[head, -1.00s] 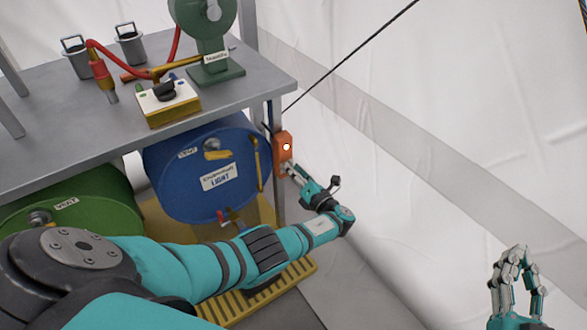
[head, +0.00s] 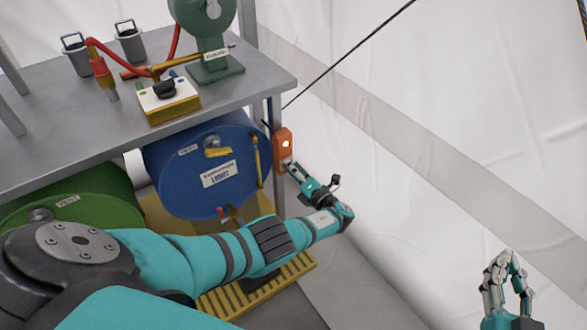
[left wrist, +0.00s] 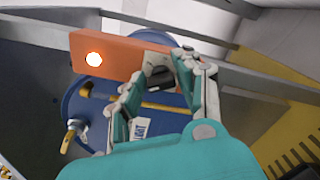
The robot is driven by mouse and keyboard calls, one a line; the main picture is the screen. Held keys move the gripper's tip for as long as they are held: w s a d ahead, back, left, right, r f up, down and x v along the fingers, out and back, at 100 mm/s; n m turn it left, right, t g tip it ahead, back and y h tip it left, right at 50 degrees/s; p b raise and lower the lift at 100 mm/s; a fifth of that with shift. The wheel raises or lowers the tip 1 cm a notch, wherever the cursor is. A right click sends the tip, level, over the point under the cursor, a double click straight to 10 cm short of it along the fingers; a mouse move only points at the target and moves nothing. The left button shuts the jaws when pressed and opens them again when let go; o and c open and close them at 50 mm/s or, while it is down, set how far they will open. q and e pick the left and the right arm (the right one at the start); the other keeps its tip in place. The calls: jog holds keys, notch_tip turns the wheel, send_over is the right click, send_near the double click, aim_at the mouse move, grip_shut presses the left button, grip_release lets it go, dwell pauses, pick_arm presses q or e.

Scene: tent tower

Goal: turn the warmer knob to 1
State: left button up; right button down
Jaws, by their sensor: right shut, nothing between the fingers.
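The warmer appears to be the orange box (head: 283,148) with a glowing light, by the front right leg of the bench. It also shows in the left wrist view (left wrist: 115,52), with the light at its left end. A dark knob (left wrist: 160,77) is on it, partly hidden by my fingers; its setting cannot be read. My left gripper (head: 289,166) is at the lower end of the box. In the left wrist view its fingers are apart, one on each side of the knob; contact is unclear. My right gripper (head: 511,257) is shut and empty at the lower right.
The grey bench (head: 235,88) carries a yellow-and-white control box (head: 168,101) and a green device (head: 212,50). A blue barrel (head: 195,175) and a green barrel (head: 85,200) lie below. White tent wall and free room are to the right.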

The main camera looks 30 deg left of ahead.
pick_arm(q)
jog(key=shift+o, duration=1.4)
jog(key=shift+d, duration=0.1)
jog(key=v, duration=1.1)
jog(key=shift+d, duration=0.4)
jog(key=shift+s, duration=0.1)
